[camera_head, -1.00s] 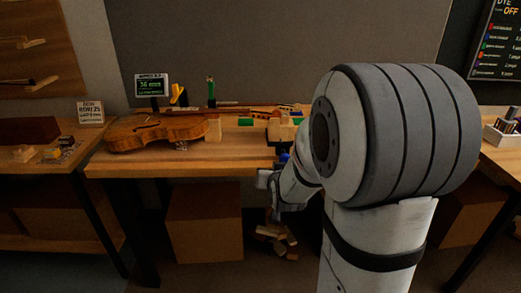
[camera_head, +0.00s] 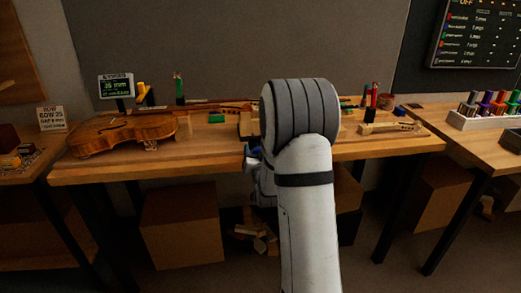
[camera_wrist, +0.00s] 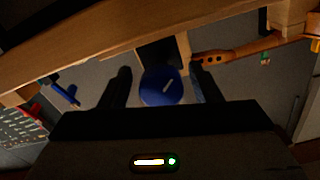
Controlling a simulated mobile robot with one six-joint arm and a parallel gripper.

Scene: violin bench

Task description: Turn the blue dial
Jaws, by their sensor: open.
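The blue dial (camera_wrist: 163,86) is round with a pale pointer line slanting up to the right, in the middle of the wrist view. A dark block and wood show just behind it. My gripper (camera_wrist: 161,84) is open, with one dark finger to the left of the dial and one to the right. Gaps show between the fingers and the dial in the picture; I cannot tell how deep the fingers reach. In the head view a small blue patch (camera_head: 254,152) shows at the bench's front edge beside my gripper (camera_head: 250,160), mostly hidden by my arm.
A violin (camera_head: 118,132) lies on the bench's left. A small screen (camera_head: 115,87) reading about 36 mm stands behind it. A green block (camera_head: 217,118) lies mid-bench. Cardboard boxes (camera_head: 180,222) stand below. A rack of coloured markers (camera_head: 485,118) is on the right table.

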